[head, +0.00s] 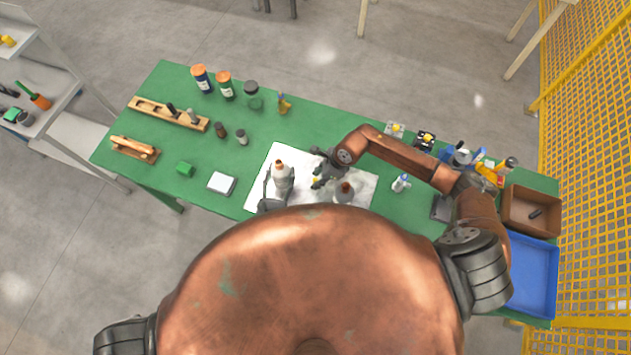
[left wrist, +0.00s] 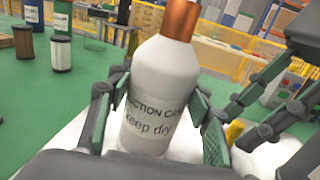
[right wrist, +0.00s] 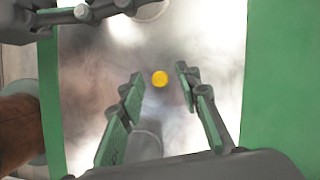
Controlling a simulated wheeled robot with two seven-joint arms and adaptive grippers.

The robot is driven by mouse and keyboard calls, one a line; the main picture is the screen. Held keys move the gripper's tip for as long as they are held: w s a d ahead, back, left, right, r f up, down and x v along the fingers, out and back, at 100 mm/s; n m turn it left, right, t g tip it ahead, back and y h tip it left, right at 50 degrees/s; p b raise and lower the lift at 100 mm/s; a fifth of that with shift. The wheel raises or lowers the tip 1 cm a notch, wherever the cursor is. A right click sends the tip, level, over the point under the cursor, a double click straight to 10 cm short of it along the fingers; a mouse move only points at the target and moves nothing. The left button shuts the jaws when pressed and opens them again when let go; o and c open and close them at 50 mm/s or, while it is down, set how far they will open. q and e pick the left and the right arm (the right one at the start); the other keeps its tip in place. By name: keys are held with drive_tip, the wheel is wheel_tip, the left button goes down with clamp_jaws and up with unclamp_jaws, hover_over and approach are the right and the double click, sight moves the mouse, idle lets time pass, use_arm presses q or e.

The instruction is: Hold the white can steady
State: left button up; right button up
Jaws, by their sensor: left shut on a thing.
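The white can (head: 283,180) with a copper cap stands upright on a pale sheet (head: 262,163) on the green table. In the left wrist view the white can (left wrist: 160,85) shows a label ending in "keep dry". My left gripper (left wrist: 150,105) has one finger on each side of it and is shut on it; in the head view this gripper (head: 268,190) is partly hidden. My right gripper (right wrist: 157,80) is open and empty above the sheet, right of the can. A small yellow round piece (right wrist: 160,78) shows below and between its fingertips.
A brown bin (head: 516,208) and blue tray (head: 533,270) are at the right end.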

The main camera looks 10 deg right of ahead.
clamp_jaws()
drive_tip(key=shift+r, duration=0.1)
wheel_tip(320, 180, up, 10)
wheel_tip(320, 180, up, 13)
hover_over(275, 163)
drive_tip(key=d, duration=0.2)
wheel_tip(275, 163, down, 9)
drive_tip(key=shift+s+a+f, duration=0.1)
